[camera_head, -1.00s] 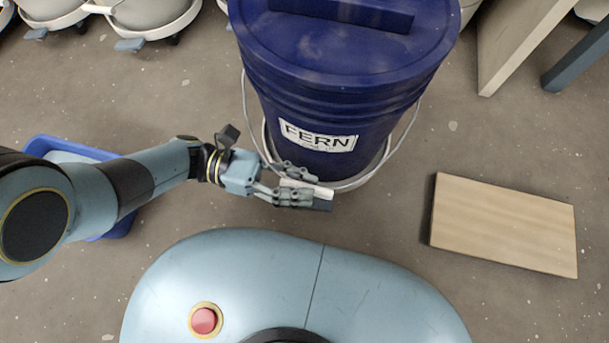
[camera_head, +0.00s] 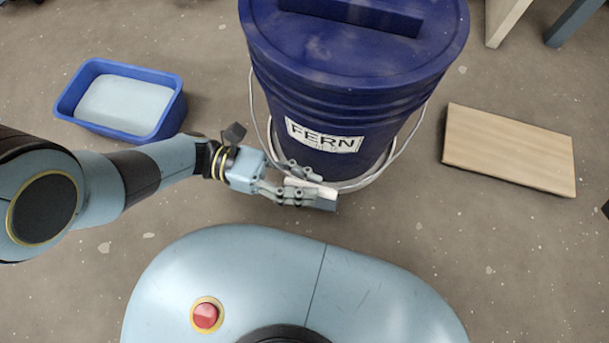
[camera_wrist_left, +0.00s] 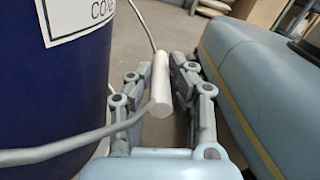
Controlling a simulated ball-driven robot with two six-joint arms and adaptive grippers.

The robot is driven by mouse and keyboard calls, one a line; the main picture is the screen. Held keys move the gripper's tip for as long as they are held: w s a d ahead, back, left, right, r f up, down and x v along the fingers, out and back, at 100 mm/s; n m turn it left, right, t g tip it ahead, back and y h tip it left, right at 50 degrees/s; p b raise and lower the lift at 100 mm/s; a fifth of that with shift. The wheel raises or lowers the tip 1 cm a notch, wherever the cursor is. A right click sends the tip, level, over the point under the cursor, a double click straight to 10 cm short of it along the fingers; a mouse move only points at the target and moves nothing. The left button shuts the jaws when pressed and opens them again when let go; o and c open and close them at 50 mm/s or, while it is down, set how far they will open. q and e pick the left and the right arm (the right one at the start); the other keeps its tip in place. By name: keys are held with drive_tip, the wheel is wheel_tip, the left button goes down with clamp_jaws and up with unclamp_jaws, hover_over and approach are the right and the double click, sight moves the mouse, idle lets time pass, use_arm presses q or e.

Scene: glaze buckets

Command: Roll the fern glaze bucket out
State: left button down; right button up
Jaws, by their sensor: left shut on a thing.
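The fern glaze bucket (camera_head: 345,105) is dark blue, lidded and upright, with a white FERN label facing me in the head view. My left gripper (camera_head: 318,192) is shut on that grip, in front of the bucket's lower side. In the left wrist view the fingers (camera_wrist_left: 158,92) flank the white grip, and the bucket (camera_wrist_left: 70,85) fills the left. My right gripper is not in view.
A blue tub (camera_head: 72,98) with pale contents sits on the floor at left. A wooden board (camera_head: 510,150) lies on the floor at right. Furniture legs (camera_head: 503,20) stand at the top right. The floor between tub and bucket is clear.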

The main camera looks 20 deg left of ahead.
use_arm(q)
drive_tip(key=shift+s, duration=0.3)
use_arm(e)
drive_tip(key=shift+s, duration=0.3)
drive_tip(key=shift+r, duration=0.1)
use_arm(q)
drive_tip(key=c, duration=1.2)
unclamp_jaws()
drive_tip(key=shift+s, duration=0.1)
drive_tip(key=shift+a, duration=0.1)
drive_tip(key=a, duration=0.8)
